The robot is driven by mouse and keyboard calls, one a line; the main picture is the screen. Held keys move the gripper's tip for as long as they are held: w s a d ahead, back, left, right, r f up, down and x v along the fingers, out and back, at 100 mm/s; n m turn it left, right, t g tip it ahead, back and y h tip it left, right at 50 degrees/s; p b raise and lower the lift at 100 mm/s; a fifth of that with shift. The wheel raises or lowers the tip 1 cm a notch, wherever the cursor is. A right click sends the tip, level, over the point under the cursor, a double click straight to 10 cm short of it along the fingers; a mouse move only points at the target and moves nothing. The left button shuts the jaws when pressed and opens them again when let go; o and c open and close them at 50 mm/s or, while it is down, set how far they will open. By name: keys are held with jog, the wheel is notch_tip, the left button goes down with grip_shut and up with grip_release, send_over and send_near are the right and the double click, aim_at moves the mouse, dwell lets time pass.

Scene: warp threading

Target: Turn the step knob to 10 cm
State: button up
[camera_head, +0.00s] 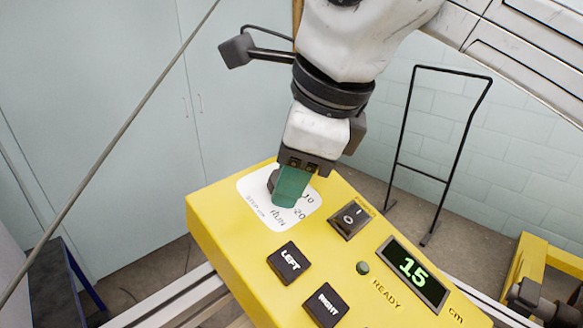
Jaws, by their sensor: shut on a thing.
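The step knob (272,181) is a dark round knob on a white dial plate (253,202) at the upper left of a yellow control box. My gripper (289,188) reaches down from above, its green fingers shut on the knob. The fingers hide most of the knob, and its pointer cannot be seen.
The yellow box (225,245) also carries LEFT (288,263) and RIGHT (326,304) buttons, a rocker switch (352,217) close to my gripper's right, and a READY lamp (362,268). A thin cable (110,146) crosses the left side. A black frame (440,70) stands behind.

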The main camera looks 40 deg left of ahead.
jog(key=shift+r+n, duration=0.1)
jog(key=shift+n, duration=1.4)
jog(key=o, duration=1.1)
jog(key=shift+c, duration=0.2)
jog(key=b+v, duration=0.1)
jog(key=v, duration=0.9)
jog(key=shift+r+b, duration=0.35)
jog(key=shift+d, duration=0.1)
